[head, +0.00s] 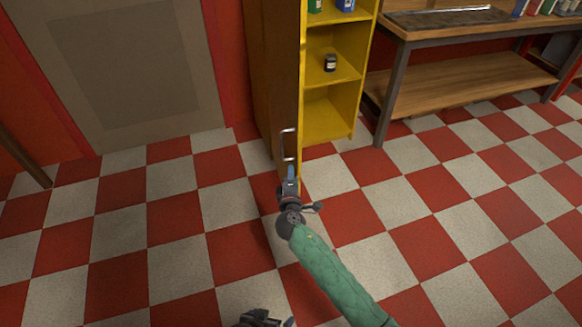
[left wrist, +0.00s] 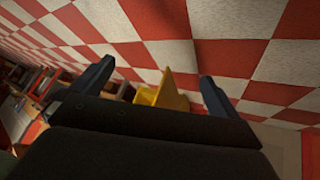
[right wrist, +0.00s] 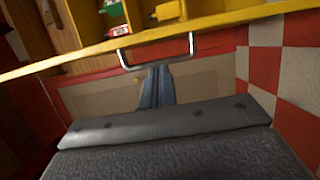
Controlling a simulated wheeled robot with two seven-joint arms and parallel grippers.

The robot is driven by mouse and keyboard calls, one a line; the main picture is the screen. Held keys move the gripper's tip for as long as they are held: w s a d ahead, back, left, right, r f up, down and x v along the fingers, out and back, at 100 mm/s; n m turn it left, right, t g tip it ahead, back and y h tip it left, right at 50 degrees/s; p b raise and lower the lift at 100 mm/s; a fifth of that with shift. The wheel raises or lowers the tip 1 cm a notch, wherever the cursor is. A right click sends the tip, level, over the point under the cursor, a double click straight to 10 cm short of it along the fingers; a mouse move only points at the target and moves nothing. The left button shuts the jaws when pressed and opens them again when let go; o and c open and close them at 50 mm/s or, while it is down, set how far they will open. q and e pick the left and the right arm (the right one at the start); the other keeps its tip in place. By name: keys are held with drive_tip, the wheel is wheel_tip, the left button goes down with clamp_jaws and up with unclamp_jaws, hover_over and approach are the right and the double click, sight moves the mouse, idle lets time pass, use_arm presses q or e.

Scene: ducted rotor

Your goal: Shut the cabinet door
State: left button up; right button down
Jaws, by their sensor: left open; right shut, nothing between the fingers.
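The yellow cabinet (head: 330,116) stands at top centre in the head view, its shelves exposed. Its door (head: 284,80) stands open, swung out toward me on the left, with a brown face and a yellow edge. A metal bar handle (head: 289,145) is on that face; it also shows in the right wrist view (right wrist: 158,38). My right gripper (head: 291,176) is at the low end of the handle, shut and empty, its fingertips (right wrist: 157,68) close to the handle; contact is unclear. My left gripper (head: 264,318) is low at the bottom edge, open and empty (left wrist: 150,85).
A dark jar (head: 330,63) and other containers sit on the cabinet shelves. A wooden workbench (head: 465,85) stands right of the cabinet. A grey panel (head: 130,75) is on the red wall at left. The checkered floor (head: 130,230) is clear around the door.

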use_arm(q)
wheel_tip(320, 180, up, 5)
drive_tip(key=shift+f+p, duration=0.2)
drive_tip(key=shift+p, duration=0.3)
use_arm(e)
drive_tip(key=w, duration=0.9)
drive_tip(key=shift+d, duration=0.15)
drive_tip(key=shift+w+f, duration=0.1)
